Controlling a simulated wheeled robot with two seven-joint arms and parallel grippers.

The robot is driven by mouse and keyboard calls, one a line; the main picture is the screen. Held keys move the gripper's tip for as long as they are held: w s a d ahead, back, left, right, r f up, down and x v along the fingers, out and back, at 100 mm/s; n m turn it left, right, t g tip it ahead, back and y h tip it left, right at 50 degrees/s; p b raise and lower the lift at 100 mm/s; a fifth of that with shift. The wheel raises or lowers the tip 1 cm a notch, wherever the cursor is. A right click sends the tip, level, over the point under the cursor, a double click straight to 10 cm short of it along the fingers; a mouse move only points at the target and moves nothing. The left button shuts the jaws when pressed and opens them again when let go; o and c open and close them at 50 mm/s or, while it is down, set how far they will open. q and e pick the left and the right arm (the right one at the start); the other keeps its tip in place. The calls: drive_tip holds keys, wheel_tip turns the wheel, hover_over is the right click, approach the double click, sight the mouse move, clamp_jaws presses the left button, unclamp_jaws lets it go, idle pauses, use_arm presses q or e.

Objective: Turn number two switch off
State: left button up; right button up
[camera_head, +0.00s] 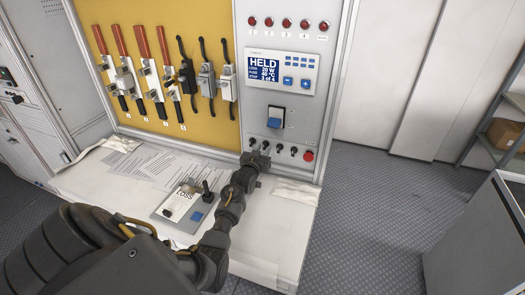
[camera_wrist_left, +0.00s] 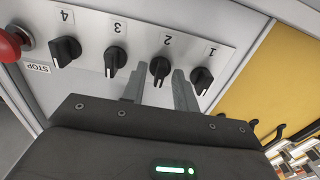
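The number two switch (camera_wrist_left: 160,68) is a black rotary knob under its label "2" on a light panel in the left wrist view. My left gripper (camera_wrist_left: 161,77) is open, its two grey fingers reaching toward the panel on either side of this knob. I cannot tell whether they touch it. In the head view my left gripper (camera_head: 255,160) is at the row of small switches low on the panel, and its wrist hides part of that area. My right gripper is not in view.
Knobs one (camera_wrist_left: 201,81), three (camera_wrist_left: 114,60) and four (camera_wrist_left: 65,50) sit close on both sides, with a red stop button (camera_wrist_left: 10,44) beyond four. A display reading HELD (camera_head: 280,71) is above. A grey box with a joystick (camera_head: 186,208) stands on the white bench.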

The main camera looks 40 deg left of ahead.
use_arm(q)
drive_tip(key=shift+s, duration=0.1)
drive_tip(key=b+v, duration=0.1)
drive_tip(key=v, duration=0.9)
drive_tip(key=shift+s+d+b, duration=0.2)
drive_tip(key=shift+s+b, duration=0.05)
drive_tip(key=shift+b, duration=0.15)
